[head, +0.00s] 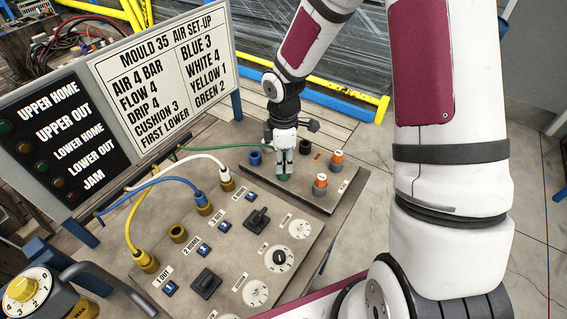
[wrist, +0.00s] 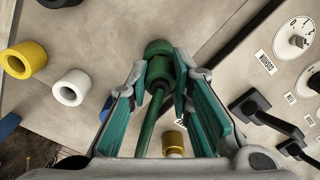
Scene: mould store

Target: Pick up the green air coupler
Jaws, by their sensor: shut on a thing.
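The green air coupler (wrist: 158,72) is between the fingertips of my gripper (wrist: 162,84) in the wrist view, and the fingers are shut on it. Its green hose runs back between the fingers toward the camera. In the head view my gripper (head: 284,168) points down over the far part of the panel, and the green coupler (head: 284,178) shows at its fingertips. The green hose (head: 215,146) reaches from the left to the gripper. I cannot tell whether the coupler touches the panel.
Yellow, white and blue hoses (head: 165,184) plug into brass sockets at the panel's left; one brass socket (head: 178,233) is empty. Orange-topped fittings (head: 320,182) stand right of the gripper. Switches and dials (head: 280,259) fill the near panel. A set-up sign (head: 165,65) stands behind.

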